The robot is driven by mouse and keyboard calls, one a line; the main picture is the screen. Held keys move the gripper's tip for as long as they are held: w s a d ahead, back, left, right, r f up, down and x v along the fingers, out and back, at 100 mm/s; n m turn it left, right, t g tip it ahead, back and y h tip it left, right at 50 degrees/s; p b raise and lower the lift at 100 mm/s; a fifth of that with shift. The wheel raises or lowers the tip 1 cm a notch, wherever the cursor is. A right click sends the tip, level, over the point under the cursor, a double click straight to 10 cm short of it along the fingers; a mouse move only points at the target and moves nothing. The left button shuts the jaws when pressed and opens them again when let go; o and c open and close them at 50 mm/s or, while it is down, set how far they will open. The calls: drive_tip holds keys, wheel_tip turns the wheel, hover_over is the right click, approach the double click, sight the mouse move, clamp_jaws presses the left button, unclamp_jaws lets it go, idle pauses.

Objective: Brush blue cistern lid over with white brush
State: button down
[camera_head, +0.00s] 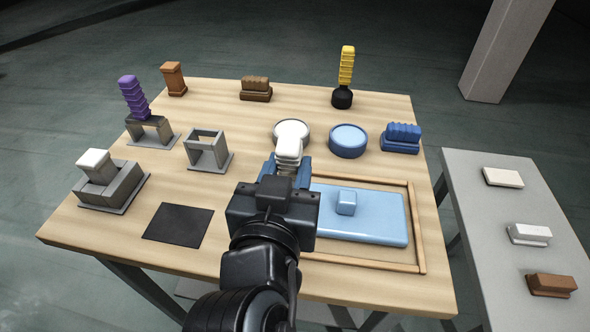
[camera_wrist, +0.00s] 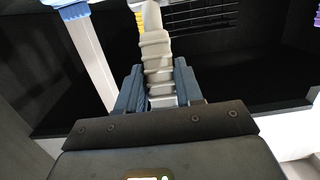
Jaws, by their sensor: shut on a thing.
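The blue cistern lid (camera_head: 385,228) is a pale blue slab with a small raised block on top. It lies flat inside a low wooden frame (camera_head: 417,240) at the right front of the table; my arm covers its left end. My gripper (camera_head: 287,168) is shut on the ribbed handle of the white brush (camera_head: 290,146), above the table left of the lid. In the wrist view the white brush (camera_wrist: 155,50) stands between the blue fingers of my gripper (camera_wrist: 158,88). The brush's bristles are not clearly visible, and I cannot tell whether it touches anything.
A grey round dish (camera_head: 303,127) sits partly behind the white brush, beside a blue round dish (camera_head: 348,141) and a blue brush (camera_head: 401,138). Grey stands (camera_head: 208,152) occupy the left, near a black mat (camera_head: 178,224). A yellow-handled brush (camera_head: 345,75) stands behind. A side table (camera_head: 480,190) holds three blocks.

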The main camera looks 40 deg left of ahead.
idle(0.6)
drive_tip(key=shift+f+v, duration=0.1)
drive_tip(key=shift+v, duration=0.75)
drive_tip(key=shift+f+v, duration=0.15)
drive_tip(key=shift+v, duration=0.75)
drive_tip(key=shift+w+d+f+p, duration=0.1)
drive_tip(key=shift+w+d+p, duration=0.15)
drive_tip(key=shift+w+d, duration=0.4)
drive_tip(key=shift+w+d+r+p, duration=0.1)
drive_tip(key=shift+w+d+p, duration=0.25)
drive_tip(key=shift+d, duration=0.65)
drive_tip(key=shift+w+d+f+p, duration=0.1)
drive_tip(key=shift+w+d+p, duration=0.1)
drive_tip(key=shift+w+d, duration=0.45)
drive_tip(key=shift+s+d, duration=0.15)
drive_tip(key=shift+s+a+b, duration=0.25)
drive_tip(key=shift+s+a, duration=0.25)
drive_tip(key=shift+a, duration=0.3)
drive_tip(key=shift+s+a+b, duration=0.2)
drive_tip(key=shift+s+a, duration=0.3)
drive_tip(key=shift+a, duration=0.3)
drive_tip(key=shift+s+a+b, duration=0.25)
drive_tip(key=shift+s+a, duration=0.25)
drive_tip(key=shift+a, duration=0.3)
